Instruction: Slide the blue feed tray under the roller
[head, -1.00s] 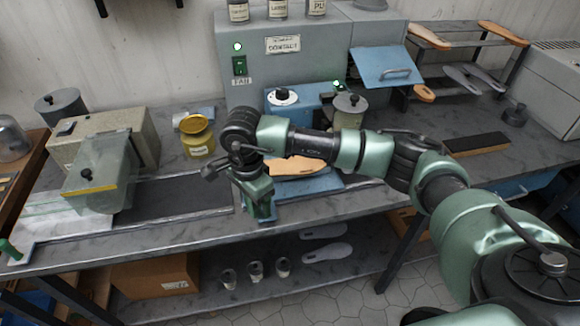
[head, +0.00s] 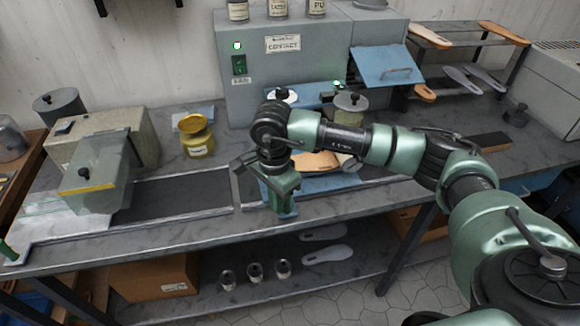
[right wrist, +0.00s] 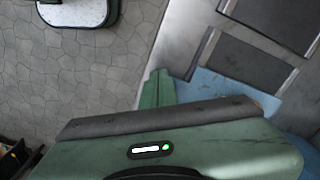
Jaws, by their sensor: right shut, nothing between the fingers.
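The blue feed tray (head: 325,183) lies on the bench behind and to the right of my right gripper, with a tan sole (head: 314,163) on it. My right gripper (head: 283,208) is shut and empty, pointing down at the tray's near left end. I cannot tell whether it touches the tray. In the right wrist view, its fingers (right wrist: 157,88) are beside the light blue tray (right wrist: 222,97). My left gripper is not in view.
A yellow jar (head: 197,138) and a press with a clear guard (head: 96,182) stand to the left. A dark panel (head: 182,193) lies left of my gripper. A grey lidded pot (head: 350,106) stands by the roller machine. A sole rack (head: 465,42) is at the back right.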

